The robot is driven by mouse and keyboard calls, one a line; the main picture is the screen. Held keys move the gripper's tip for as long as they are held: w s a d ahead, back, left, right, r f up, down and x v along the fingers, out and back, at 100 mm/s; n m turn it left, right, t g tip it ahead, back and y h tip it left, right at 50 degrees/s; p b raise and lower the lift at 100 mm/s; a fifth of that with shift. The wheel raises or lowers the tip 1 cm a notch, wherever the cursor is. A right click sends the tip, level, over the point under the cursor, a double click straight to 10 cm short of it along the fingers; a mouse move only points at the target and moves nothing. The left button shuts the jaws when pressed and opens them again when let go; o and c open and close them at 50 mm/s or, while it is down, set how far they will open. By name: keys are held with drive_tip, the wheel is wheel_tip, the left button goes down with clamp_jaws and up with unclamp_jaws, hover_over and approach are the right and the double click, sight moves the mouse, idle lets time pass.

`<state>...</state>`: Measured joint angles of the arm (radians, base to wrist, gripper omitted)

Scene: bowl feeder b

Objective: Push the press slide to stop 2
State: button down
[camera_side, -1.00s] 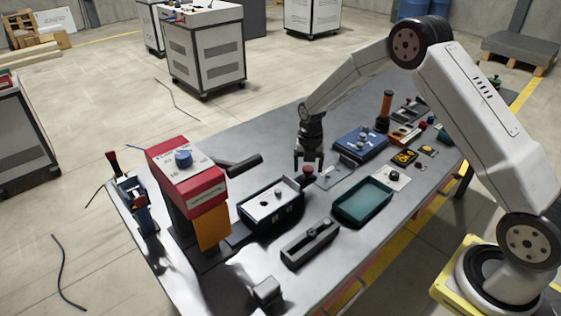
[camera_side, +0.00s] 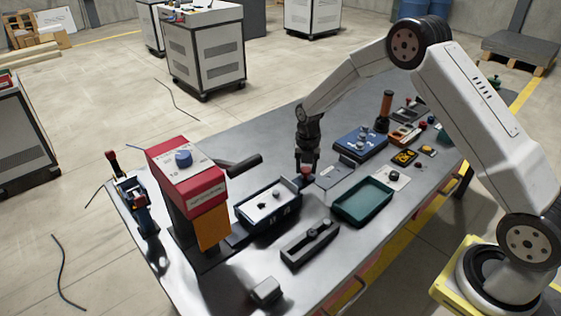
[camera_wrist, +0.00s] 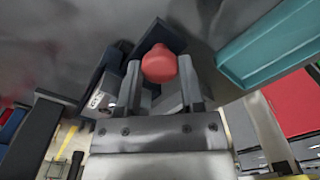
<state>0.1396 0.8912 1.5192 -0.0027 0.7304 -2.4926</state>
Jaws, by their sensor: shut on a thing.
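The press slide (camera_side: 255,212) is a dark tray with a white top, lying on the bench to the right of the red-topped press (camera_side: 187,170). Its red knob (camera_side: 307,173) stands at the slide's right end. My gripper (camera_side: 307,166) is lowered onto this knob and shut on it. In the wrist view the red knob (camera_wrist: 160,64) sits between the two fingers of my gripper (camera_wrist: 160,88). Small light markings show on the tray's front, but I cannot read them or tell which stop the slide is at.
A green tray (camera_side: 362,216) and a dark slotted block (camera_side: 310,243) lie in front of the slide. A blue box (camera_side: 360,142) and an orange-handled tool (camera_side: 386,108) stand behind right. The press's dark lever (camera_side: 238,165) sticks out toward my gripper.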

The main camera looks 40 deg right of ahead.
drive_tip(key=a, duration=2.1)
drive_tip(key=shift+a, duration=0.4)
drive_tip(key=shift+c, duration=1.1)
unclamp_jaws()
wheel_tip(320, 180, up, 8)
drive_tip(key=shift+s+d, duration=0.1)
drive_tip(key=shift+d, duration=0.05)
